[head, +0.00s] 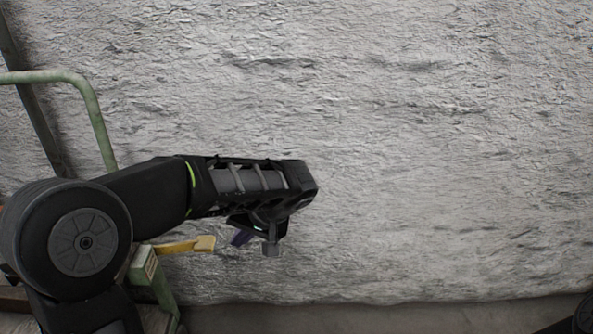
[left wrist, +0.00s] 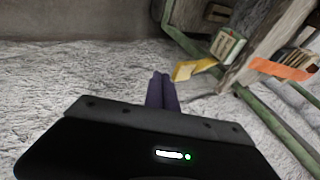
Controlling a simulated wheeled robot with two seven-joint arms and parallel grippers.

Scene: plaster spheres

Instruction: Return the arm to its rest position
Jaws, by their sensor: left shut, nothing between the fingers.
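My left arm (head: 150,190) comes in from the left in the head view and reaches toward the middle, in front of a rough grey-white surface. My left gripper (head: 242,238) hangs under the end of the forearm, mostly hidden by it. In the left wrist view the two purple fingers (left wrist: 161,92) lie side by side, shut and empty. My right gripper does not show; only a dark rounded shape is at the lower right corner of the head view.
A green tubular frame (head: 95,110) stands at the left, with a yellow piece (head: 190,245) near the left gripper. The yellow piece also shows in the left wrist view (left wrist: 193,68), near an orange strip (left wrist: 280,69).

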